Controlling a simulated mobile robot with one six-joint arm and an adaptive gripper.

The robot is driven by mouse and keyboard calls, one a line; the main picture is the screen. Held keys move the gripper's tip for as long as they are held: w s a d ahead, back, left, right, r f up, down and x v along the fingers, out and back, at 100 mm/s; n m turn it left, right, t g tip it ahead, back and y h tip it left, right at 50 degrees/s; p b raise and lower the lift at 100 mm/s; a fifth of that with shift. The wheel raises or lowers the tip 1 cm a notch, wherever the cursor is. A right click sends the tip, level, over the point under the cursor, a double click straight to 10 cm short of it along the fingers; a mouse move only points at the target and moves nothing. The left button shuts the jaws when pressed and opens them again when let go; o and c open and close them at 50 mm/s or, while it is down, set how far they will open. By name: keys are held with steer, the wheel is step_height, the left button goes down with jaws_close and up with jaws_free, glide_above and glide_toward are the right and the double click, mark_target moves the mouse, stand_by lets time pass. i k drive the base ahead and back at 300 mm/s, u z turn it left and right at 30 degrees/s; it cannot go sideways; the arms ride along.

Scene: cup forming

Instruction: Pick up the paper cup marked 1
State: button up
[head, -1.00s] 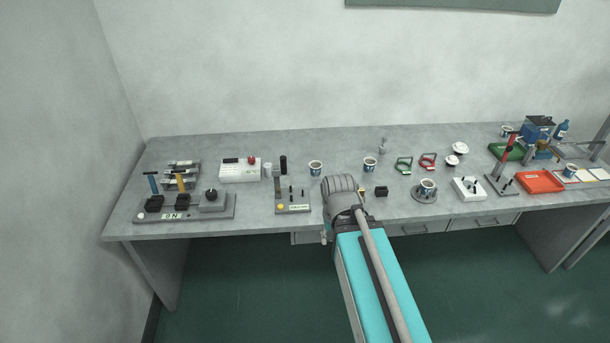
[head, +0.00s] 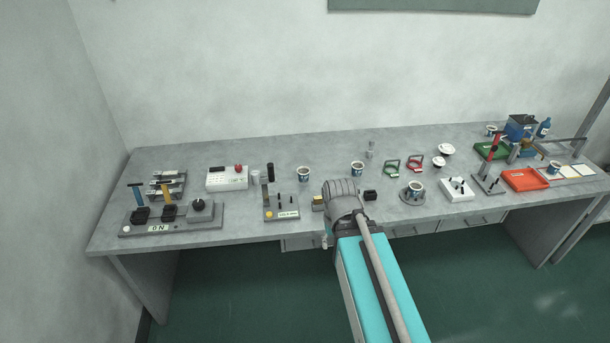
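A third cup (head: 415,188) sits on a round grey base at the right. More cups stand near the right end. The marks on the cups are too small to read, so I cannot tell which is marked 1. My arm reaches over the bench's front edge below the two middle cups. My gripper is hidden by my arm.
At left are a lever panel (head: 172,217) and a white box (head: 227,178). A small grey fixture (head: 281,205) stands left of my arm. At right are a white block (head: 456,189), a red tray (head: 525,180) and a green tray (head: 490,151).

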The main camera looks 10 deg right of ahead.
mark_target(303, 175)
steer(key=z, duration=0.05)
steer(key=i, duration=0.9)
steer(key=u, duration=0.05)
